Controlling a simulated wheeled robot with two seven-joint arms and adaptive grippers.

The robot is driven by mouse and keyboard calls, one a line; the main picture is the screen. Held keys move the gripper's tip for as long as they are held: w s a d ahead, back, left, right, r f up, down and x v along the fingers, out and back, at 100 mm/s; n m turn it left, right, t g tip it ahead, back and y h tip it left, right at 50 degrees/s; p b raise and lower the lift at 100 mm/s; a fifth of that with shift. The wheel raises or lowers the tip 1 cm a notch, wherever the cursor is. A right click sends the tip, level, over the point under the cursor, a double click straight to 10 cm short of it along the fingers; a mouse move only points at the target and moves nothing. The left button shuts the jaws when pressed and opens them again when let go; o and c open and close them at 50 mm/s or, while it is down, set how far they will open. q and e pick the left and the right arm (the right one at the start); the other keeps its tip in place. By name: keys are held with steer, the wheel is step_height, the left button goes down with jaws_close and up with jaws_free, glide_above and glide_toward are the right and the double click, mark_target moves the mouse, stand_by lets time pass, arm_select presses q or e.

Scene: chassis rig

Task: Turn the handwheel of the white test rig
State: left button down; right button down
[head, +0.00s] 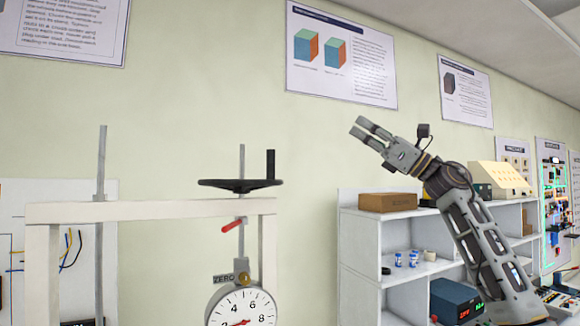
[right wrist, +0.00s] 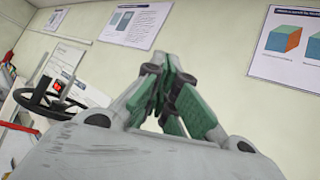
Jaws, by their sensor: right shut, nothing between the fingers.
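The white test rig (head: 150,210) stands at the left of the head view. Its black handwheel (head: 240,185) sits on a vertical rod above the top beam, with an upright crank handle at its right side. My right gripper (head: 362,128) is raised to the right of the handwheel and higher than it, apart from it and pointing up and left. In the right wrist view its fingers (right wrist: 160,70) are together and empty. The handwheel also shows at the left of the right wrist view (right wrist: 50,100). My left gripper is in neither view.
A round dial gauge (head: 243,308) hangs below the handwheel, with a red lever (head: 232,225) above it. A white shelf unit (head: 390,230) holding a brown box (head: 387,202) stands right of the rig, behind my right arm. Posters hang on the wall. Air between gripper and handwheel looks clear.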

steer(key=s+a+f+n+g+h, duration=0.2)
steer(key=a+f+n+h, duration=0.1)
steer(key=n, duration=0.5)
steer(key=s+a+f+n+g+h, duration=0.2)
steer(key=s+a+f+n+h, duration=0.1)
steer(key=f+n, duration=0.3)
steer(key=shift+s+a+n, duration=0.25)
steer(key=shift+s+n, duration=0.05)
steer(key=shift+n, duration=0.7)
steer(key=shift+a+f, duration=0.1)
